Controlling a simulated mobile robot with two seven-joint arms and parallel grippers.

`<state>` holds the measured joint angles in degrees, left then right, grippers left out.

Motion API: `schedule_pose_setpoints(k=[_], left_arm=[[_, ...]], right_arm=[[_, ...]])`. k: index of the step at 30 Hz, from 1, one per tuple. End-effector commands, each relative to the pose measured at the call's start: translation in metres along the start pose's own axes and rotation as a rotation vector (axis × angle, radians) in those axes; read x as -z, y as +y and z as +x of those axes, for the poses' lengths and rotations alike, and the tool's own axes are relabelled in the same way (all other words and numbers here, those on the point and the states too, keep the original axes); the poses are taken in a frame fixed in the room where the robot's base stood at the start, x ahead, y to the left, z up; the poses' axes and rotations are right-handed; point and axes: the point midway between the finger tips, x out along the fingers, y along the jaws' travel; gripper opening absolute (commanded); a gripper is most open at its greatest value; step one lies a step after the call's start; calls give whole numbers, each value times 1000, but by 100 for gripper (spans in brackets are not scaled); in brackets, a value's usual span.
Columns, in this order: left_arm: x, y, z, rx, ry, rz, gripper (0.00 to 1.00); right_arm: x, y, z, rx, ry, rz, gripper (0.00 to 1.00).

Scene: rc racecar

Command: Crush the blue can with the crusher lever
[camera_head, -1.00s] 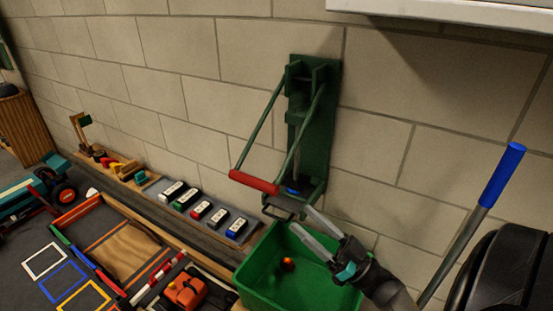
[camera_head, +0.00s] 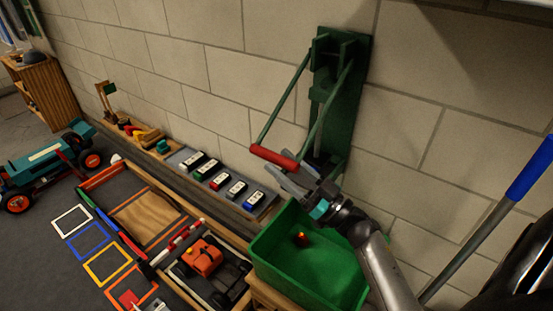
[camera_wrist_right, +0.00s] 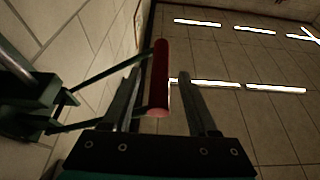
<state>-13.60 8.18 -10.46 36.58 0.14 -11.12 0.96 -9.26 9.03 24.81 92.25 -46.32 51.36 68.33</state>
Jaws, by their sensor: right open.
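The green can crusher (camera_head: 345,110) is mounted upright on the block wall. Its two lever arms slope down to a red handle (camera_head: 273,157). My right gripper (camera_head: 280,172) is open, with its fingers close to the handle in the head view. In the right wrist view the red handle (camera_wrist_right: 160,75) appears between the two spread fingers, lengthwise along them; I cannot tell whether they touch it. The blue can is not clearly visible; my gripper covers the crusher's lower end in the head view. My left gripper is not in view.
A green bin (camera_head: 268,262) with a small red-orange item (camera_head: 302,240) inside stands below the crusher. A blue-gripped pole (camera_head: 530,168) is at right. Toy cars (camera_head: 222,180), an orange vehicle (camera_head: 203,258) and coloured frames (camera_head: 88,240) lie to the left.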

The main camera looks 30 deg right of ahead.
Motion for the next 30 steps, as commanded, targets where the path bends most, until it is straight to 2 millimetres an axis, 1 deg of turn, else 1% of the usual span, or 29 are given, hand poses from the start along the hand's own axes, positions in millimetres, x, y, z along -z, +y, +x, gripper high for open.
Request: schedule_pose_setpoints(k=[1, 6, 16, 30], left_arm=[[0, 0, 1, 0, 1, 0, 92], [0, 0, 2, 1, 1, -1, 92], [1, -1, 2, 1, 3, -2, 92], [2, -3, 2, 4, 6, -1, 92]], right_arm=[[0, 0, 8, 2, 3, 0, 59], [0, 0, 21, 1, 1, 1, 59], [0, 0, 24, 1, 0, 1, 59], [0, 0, 23, 1, 0, 1, 6]])
